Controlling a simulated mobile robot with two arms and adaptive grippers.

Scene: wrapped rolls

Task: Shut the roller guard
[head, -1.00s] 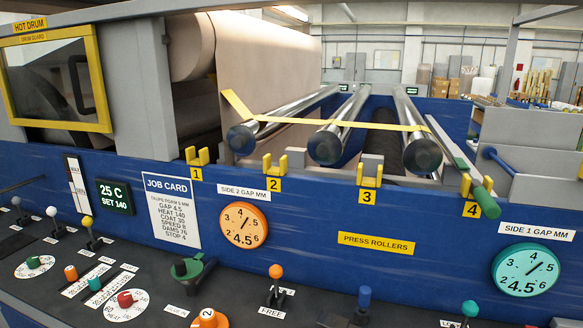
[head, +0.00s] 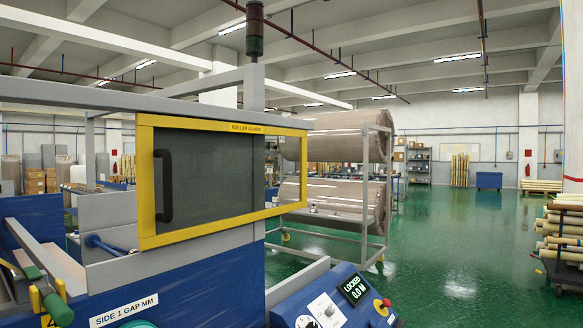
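The roller guard (head: 200,247) is a yellow-framed panel, labelled ROLLER GUARD along its top bar, in the middle left of the head view. Its window is dark on the left; through the right end I see wrapped rolls behind. A black upright handle (head: 163,187) sits near its left edge. The guard stands to the right of the green-handled bar (head: 45,295), and the machine opening to its left is uncovered. Neither of my grippers is in view, and nothing touches the handle.
A sloped blue console (head: 340,305) at the bottom has a display reading LOCKED 0.0 M and a red button. A rack of wrapped rolls (head: 345,205) stands behind the guard. A cart of rolls (head: 562,240) is at the far right. The green floor (head: 460,240) between is clear.

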